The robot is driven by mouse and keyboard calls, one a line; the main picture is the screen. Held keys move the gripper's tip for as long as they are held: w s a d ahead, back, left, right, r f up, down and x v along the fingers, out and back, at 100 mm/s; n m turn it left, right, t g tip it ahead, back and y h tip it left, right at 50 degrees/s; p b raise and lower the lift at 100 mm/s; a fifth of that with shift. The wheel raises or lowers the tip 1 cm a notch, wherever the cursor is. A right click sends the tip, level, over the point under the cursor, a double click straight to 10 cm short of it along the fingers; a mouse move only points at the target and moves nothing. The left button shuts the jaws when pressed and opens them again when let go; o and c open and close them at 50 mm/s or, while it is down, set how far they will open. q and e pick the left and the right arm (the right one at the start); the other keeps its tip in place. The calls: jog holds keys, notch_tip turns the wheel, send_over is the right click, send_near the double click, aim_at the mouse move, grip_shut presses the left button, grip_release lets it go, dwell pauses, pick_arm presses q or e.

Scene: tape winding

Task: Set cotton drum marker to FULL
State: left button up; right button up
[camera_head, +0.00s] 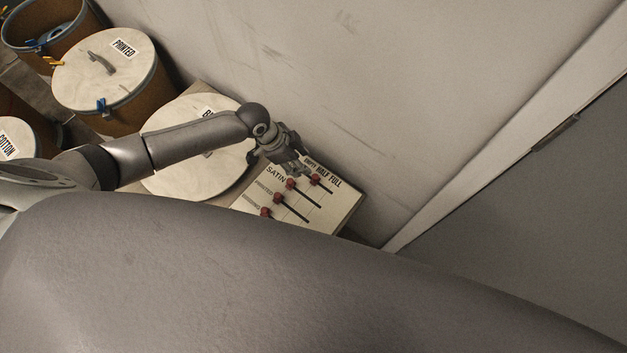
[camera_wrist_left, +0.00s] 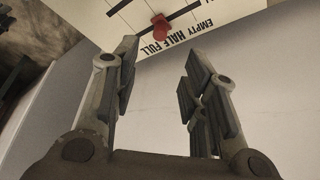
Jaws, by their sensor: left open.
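The marker board (camera_head: 343,207) is a pale panel with parallel dark slots, red knobs and the headings EMPTY, HALF and FULL. Its top-row knob (camera_head: 315,179) stands near HALF, but that row's label is hidden by my gripper. The SATIN knob (camera_head: 290,183) and the two knobs below it stand at the EMPTY end. I cannot read a COTTON label on the board. My left gripper (camera_head: 303,171) is over the board's upper edge. In the left wrist view its open, empty fingers (camera_wrist_left: 158,62) point toward the board, with one red knob (camera_wrist_left: 160,28) beyond them.
A pale round lid (camera_head: 170,165) lies beside the board. The PRINTED drum (camera_head: 90,75), an open drum (camera_head: 50,25) and the COTTON drum (camera_head: 18,140) stand at left. A wall (camera_head: 330,70) rises behind; a grey door (camera_head: 530,220) is at right. My grey body covers the foreground.

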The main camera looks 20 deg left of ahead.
aim_at(315, 176)
pick_arm(q)
jog(key=b+x, duration=0.1)
jog(key=x, duration=1)
grip_shut()
dwell(0.3)
